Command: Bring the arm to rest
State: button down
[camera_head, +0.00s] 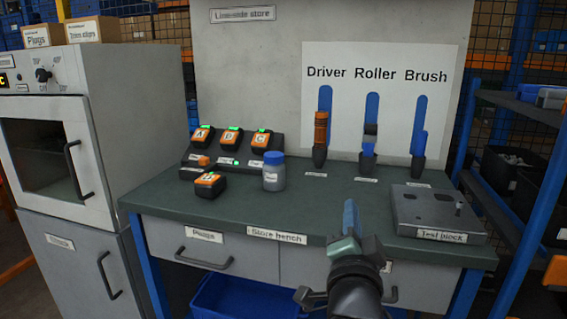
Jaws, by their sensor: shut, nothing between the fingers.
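My gripper (349,219) is at the lower middle of the head view, in front of the store bench (330,213). Its blue fingers are shut and point up and away, with nothing between them. My dark arm runs down out of the bottom of the picture and hides part of the right drawer front. The gripper appears apart from the things on the bench top.
A charger (231,162) with batteries, a loose battery (210,185) and a blue-lidded jar (274,171) stand left on the bench. Tools, including an orange driver (320,139), stand behind; a test block (437,211) lies right. An oven (62,130) is left.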

jog(key=s+a+r+n+t+y+p, duration=0.1)
jog(key=s+a+r+n+t, duration=0.3)
jog(key=s+r, duration=0.5)
jog(key=s+a+r+n+t+y, duration=0.2)
jog(key=s+a+r+n, duration=0.3)
jog(key=r, duration=0.6)
jog(key=s+a+r+n+t+y+p, duration=0.1)
jog(key=s+a+r+n+t, duration=0.15)
jog(key=s+r+n, duration=0.5)
notch_tip(320, 180, up, 25)
jog(key=m+p, duration=0.3)
jog(key=p, duration=1.9)
jog(key=shift+s+a+p, duration=0.25)
jog(key=shift+s+p, duration=0.05)
jog(key=shift+p, duration=0.1)
